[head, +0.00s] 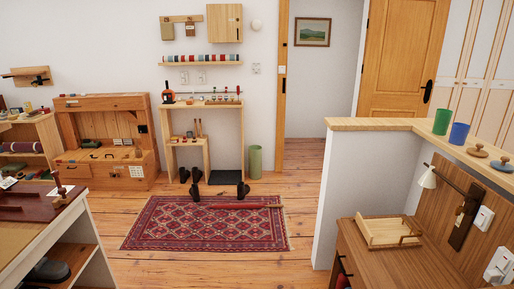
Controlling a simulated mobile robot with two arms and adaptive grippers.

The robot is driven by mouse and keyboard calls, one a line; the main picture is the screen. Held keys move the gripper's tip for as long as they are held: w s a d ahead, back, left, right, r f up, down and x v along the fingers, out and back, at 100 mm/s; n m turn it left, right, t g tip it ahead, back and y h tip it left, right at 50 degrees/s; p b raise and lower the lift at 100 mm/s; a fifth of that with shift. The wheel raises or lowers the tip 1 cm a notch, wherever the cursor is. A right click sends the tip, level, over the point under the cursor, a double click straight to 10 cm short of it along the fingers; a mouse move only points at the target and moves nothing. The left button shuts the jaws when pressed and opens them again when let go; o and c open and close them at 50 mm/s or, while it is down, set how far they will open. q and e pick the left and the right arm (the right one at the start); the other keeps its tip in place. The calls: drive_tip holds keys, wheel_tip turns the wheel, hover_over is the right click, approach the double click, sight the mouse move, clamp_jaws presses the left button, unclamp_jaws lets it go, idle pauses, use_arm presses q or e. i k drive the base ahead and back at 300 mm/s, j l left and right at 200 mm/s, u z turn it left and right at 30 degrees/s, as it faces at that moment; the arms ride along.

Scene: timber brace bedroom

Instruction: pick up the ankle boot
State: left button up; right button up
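Several dark, boot-like shapes are on the floor by the rug, small and far off in the head view. One dark boot (195,192) stands at the rug's back edge, left of its middle. Another dark boot (243,190) stands at the back edge to the right. A dark pair (190,175) is close together at the foot of the small wooden bench. I cannot tell which of them is the ankle boot. Neither of my grippers is in view.
A red patterned rug (208,226) lies mid-floor with a long red object (236,206) on it. A worktable (80,215) stands at left, a half wall (357,165) and wooden desk (400,265) at right. Bare floor (305,205) lies between the rug and half wall.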

sight(243, 190)
drive_tip(key=i, duration=2.35)
drive_tip(key=i+u, duration=0.1)
drive_tip(key=i, duration=1.05)
drive_tip(key=i+l, duration=0.2)
drive_tip(key=i, duration=1)
drive_tip(key=i+l, duration=0.1)
drive_tip(key=i, duration=1.05)
